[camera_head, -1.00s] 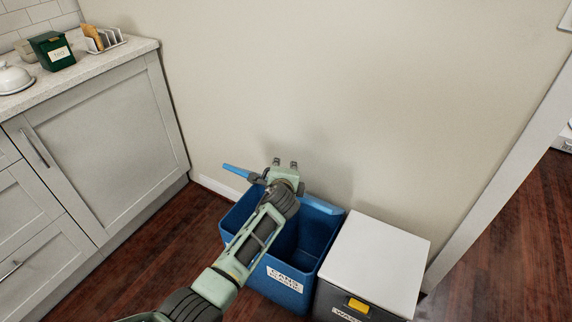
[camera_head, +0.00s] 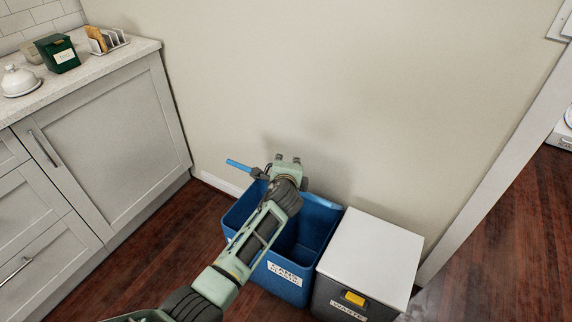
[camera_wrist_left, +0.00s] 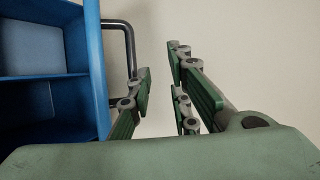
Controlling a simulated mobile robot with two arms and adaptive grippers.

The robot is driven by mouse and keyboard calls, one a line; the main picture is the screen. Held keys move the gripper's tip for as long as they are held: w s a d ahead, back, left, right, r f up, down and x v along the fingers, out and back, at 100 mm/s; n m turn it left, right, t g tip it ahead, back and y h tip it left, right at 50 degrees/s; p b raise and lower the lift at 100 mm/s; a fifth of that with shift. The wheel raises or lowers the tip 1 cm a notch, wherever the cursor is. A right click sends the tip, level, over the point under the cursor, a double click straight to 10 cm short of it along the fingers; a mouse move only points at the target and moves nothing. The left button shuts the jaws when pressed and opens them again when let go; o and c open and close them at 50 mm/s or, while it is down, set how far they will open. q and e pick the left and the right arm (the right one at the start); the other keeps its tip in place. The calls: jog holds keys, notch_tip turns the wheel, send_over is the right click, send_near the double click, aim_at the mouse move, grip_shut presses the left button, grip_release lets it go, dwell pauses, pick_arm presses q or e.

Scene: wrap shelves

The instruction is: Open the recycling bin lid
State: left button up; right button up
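The blue recycling bin (camera_head: 288,277), labelled for cans, stands on the floor by the wall. Its inside shows, so it is open. Its blue lid (camera_head: 239,165) stands raised at the back, seen nearly edge-on and partly hidden by my left arm. My left gripper (camera_head: 286,160) is at the back of the bin near the lid. In the left wrist view its fingers (camera_wrist_left: 160,92) are apart with only wall between them. Blue bin or lid panels (camera_wrist_left: 98,75) and a dark bent handle (camera_wrist_left: 130,45) show left of the fingers. My right gripper is out of view.
A waste bin with a white lid (camera_head: 372,255) and yellow latch stands close on the right. A pale cabinet (camera_head: 110,140) with a counter is on the left. The wall is close behind; bare wooden floor lies between cabinet and bin.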

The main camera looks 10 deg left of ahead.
pick_arm(q)
jog(key=shift+s+r, duration=0.15)
jog(key=v, duration=0.8)
dwell(0.4)
jog(key=shift+c, duration=0.4)
